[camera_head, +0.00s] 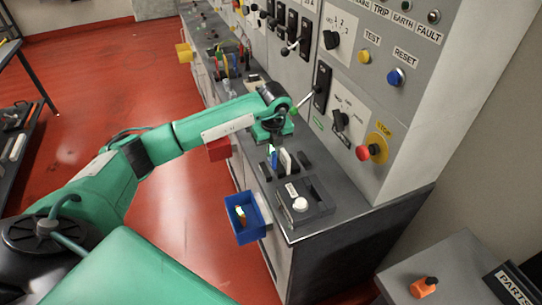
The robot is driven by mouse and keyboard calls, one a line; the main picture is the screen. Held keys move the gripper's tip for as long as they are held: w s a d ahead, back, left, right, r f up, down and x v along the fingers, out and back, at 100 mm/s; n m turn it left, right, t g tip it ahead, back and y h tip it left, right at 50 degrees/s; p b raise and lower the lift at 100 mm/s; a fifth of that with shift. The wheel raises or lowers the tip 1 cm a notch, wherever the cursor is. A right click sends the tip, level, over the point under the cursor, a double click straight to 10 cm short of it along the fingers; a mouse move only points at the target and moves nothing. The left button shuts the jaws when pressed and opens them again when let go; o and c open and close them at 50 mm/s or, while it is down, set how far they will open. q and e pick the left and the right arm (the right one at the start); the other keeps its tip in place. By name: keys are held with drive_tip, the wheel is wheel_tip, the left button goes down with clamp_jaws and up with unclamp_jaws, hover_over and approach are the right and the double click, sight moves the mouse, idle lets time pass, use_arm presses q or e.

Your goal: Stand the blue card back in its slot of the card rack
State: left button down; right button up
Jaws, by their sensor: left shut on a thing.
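The card rack (267,173) sits on the grey counter under the control panel, with dark slots in a row. A white card (286,162) stands upright in it. The blue card (273,157) shows as a small upright strip just left of the white card, directly below my left gripper (273,142). My left gripper points down over the rack and is shut on the blue card. Its fingertips and the card's top edge are mostly hidden. I cannot tell how deep the card sits in its slot. My right gripper is out of view.
A blue bin (247,231) hangs on the counter's front, with a red bin (218,149) farther back. A grey box with a white knob (300,204) is in front of the rack. A red stop button (364,153) and switch levers stick out from the panel nearby.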

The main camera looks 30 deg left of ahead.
sight(271, 159)
use_arm(q)
wheel_tip(271, 159, down, 3)
drive_tip(key=shift+s+f+p, duration=0.1)
drive_tip(key=shift+f+p, duration=0.05)
drive_tip(key=shift+p, duration=0.35)
drive_tip(key=shift+f, duration=0.4)
drive_tip(key=shift+f, duration=0.2)
drive_tip(key=c, duration=1.5)
unclamp_jaws()
drive_tip(key=shift+o, duration=0.2)
